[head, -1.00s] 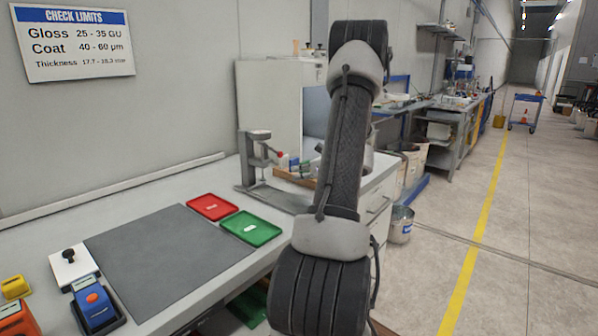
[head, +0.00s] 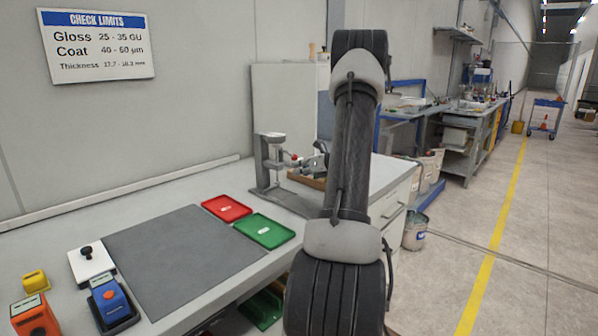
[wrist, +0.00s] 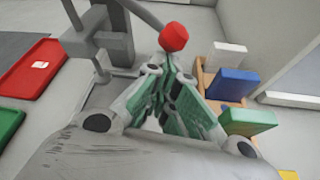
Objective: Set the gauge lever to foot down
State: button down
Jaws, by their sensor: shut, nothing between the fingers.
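The grey thickness gauge (head: 268,175) stands on the bench with a round top and a flat base. Its lever ends in a red knob (head: 295,157), which sticks out to the right of the post. In the wrist view the red knob (wrist: 173,37) sits on a grey rod just beyond my fingertips. My gripper (head: 314,160) is right of the knob in the head view, partly hidden by my arm. In the wrist view my gripper (wrist: 166,72) has its fingers together and empty, close to the knob; contact cannot be told.
A red tray (head: 227,208) and a green tray (head: 264,231) lie in front of the gauge beside a grey mat (head: 180,260). A blue block (wrist: 234,84) and a green block (wrist: 248,121) sit in a wooden holder right of my gripper. A check limits sign hangs on the wall.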

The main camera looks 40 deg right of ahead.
jog(key=shift+d+r+n+h, duration=0.25)
jog(key=shift+d+n+h, duration=0.1)
jog(key=shift+n+h, duration=0.05)
dwell(0.4)
jog(key=d+r+n+t+h, duration=0.1)
jog(key=d+r+n+h, duration=0.2)
jog(key=r+n, duration=0.4)
jog(key=shift+h, duration=0.8)
jog(key=shift+w, duration=0.1)
jog(key=s, duration=0.9)
jog(key=shift+s+d, duration=0.2)
jog(key=shift+d, duration=0.25)
